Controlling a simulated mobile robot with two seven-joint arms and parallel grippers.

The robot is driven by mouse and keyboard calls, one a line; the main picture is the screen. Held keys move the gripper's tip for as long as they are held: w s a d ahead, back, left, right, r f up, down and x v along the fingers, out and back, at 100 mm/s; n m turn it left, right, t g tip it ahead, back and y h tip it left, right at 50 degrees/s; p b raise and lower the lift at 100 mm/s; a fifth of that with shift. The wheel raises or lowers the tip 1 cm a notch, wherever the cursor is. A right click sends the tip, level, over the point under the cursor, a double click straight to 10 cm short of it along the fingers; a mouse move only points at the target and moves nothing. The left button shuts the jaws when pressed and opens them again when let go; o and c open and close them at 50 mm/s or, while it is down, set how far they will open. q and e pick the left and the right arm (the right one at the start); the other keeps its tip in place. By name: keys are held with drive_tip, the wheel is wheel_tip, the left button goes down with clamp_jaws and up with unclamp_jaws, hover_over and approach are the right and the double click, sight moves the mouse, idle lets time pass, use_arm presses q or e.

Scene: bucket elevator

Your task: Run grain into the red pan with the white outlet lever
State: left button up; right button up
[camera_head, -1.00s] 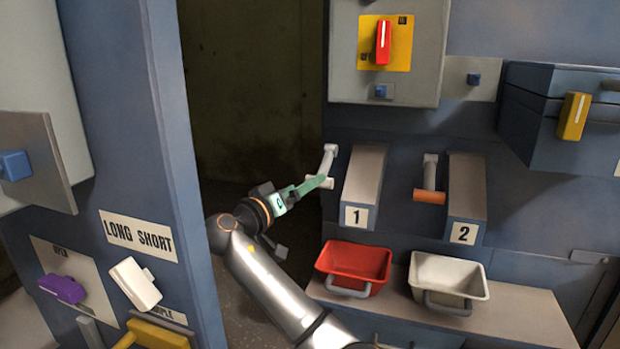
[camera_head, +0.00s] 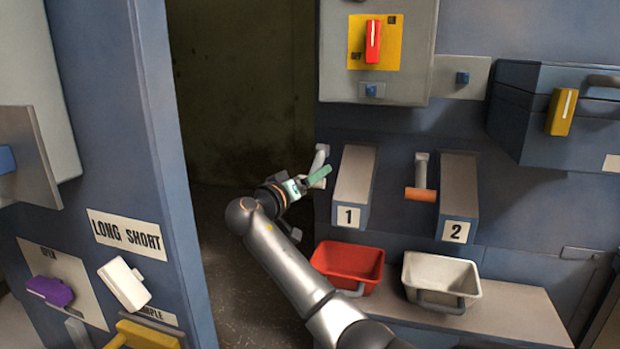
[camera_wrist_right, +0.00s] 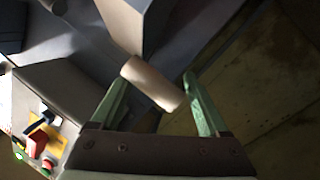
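The white outlet lever (camera_head: 321,157) hangs to the left of the chute labelled 1 (camera_head: 354,187), pointing down. The red pan (camera_head: 347,264) sits on the shelf below that chute; I cannot see inside it well. My right gripper (camera_head: 319,178) is at the lever's lower end, with a green finger partly hiding its crossbar. In the right wrist view, my right gripper (camera_wrist_right: 158,82) has its green fingers apart, with the pale crossbar (camera_wrist_right: 152,83) between the fingertips. Contact is not clear. My left gripper is not in view.
An orange-handled lever (camera_head: 421,188) hangs between chutes 1 and 2 (camera_head: 459,195). A white pan (camera_head: 441,280) stands right of the red one. A blue post with a LONG SHORT label (camera_head: 126,235) and a white handle (camera_head: 125,283) stands left. A dark opening lies between.

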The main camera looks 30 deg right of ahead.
drive_tip(key=shift+f, duration=0.15)
clamp_jaws()
idle(0.4)
drive_tip(key=shift+a, duration=0.1)
drive_tip(key=shift+p, duration=0.35)
